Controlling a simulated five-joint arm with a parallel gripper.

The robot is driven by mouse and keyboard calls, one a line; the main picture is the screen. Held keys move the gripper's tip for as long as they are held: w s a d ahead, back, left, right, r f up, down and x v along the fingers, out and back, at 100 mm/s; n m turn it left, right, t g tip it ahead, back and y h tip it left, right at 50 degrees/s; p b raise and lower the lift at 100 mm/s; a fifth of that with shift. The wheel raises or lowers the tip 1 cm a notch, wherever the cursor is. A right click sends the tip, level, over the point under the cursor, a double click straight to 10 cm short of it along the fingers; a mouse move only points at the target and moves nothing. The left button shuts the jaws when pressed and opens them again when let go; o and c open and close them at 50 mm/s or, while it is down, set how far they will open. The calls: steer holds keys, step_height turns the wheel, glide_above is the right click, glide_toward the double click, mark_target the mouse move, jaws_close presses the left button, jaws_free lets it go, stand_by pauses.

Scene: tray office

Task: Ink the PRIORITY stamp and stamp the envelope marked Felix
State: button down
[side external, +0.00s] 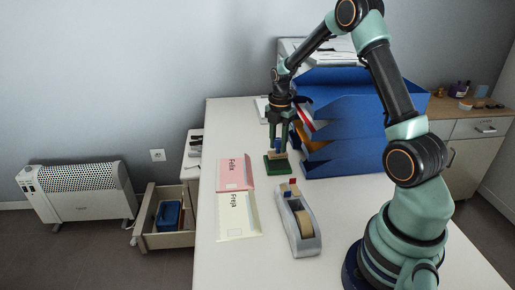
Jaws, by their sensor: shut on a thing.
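My gripper (278,149) points down and is shut on a stamp with a blue handle (278,144). The stamp is upright over a dark green ink pad (278,169); I cannot tell whether its base touches the pad. No PRIORITY lettering is readable on it. The pink envelope marked Felix (235,176) lies flat just left of the pad. A cream envelope marked Freja (238,222) lies in front of it.
A grey tape dispenser (305,240) stands right of the Freja envelope, with small red and blue items (291,184) at its back end. Blue stacked trays (345,150) rise close behind and right of the pad. The white table (255,265) is clear at the front.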

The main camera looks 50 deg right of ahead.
steer(key=shift+r, duration=2.55)
steer(key=w+a+f, duration=0.1)
steer(key=w+a, duration=1.1)
steer(key=w, duration=0.1)
steer(key=shift+f, duration=2.9)
steer(key=shift+f, duration=0.55)
steer(key=shift+r, duration=0.1)
step_height(320, 180, up, 7)
